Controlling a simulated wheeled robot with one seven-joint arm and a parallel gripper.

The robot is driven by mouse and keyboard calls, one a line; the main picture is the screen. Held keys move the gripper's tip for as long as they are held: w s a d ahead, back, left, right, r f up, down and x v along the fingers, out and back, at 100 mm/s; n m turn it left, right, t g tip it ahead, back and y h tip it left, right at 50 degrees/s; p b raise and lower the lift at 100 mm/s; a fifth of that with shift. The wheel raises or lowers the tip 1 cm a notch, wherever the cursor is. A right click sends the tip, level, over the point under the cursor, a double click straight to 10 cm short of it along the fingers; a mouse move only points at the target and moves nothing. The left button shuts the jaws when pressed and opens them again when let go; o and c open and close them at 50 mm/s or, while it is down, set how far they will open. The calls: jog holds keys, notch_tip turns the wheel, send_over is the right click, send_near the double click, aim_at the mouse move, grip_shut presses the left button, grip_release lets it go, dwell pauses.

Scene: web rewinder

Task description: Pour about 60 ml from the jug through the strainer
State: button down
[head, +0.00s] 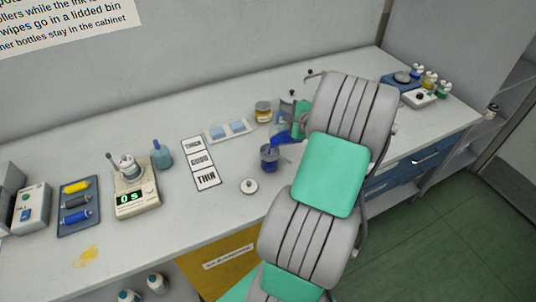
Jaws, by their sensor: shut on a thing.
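A jug with blue liquid (296,131) is at my gripper, just left of my arm, and looks tilted to the left. My gripper (301,112) is mostly hidden behind my own arm; it is shut on the jug. Blue shows at the jug's lip and just below it, over a small cup (269,160). The cup stands upright on the bench and has blue in its top. The strainer seems to be at this cup's mouth, but it is too small to make out. I cannot tell how much liquid is in either.
A round white lid (249,186) lies in front of the cup. A THICK/GOOD/THIN card (200,163), sponge tray (228,130) and amber jar (263,112) are nearby. A device reading 0 (137,199) and roller tray (78,207) stand left. Several bottles stand far right.

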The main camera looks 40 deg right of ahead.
jog(key=m, duration=0.1)
jog(key=d+f+m+y, duration=0.1)
jog(key=shift+s+d+f+m+t+y, duration=0.15)
jog(key=shift+s+d+m+t+y, duration=0.15)
jog(key=shift+s+t, duration=0.1)
dwell(0.5)
jog(key=shift+d+f+m+t+y+p, duration=0.15)
jog(key=shift+d+m+t+p, duration=0.1)
jog(key=shift+m, duration=0.25)
jog(key=shift+d+f+m+t+y+p, duration=0.15)
jog(key=shift+m+t+p, duration=0.1)
jog(key=shift+m, duration=0.25)
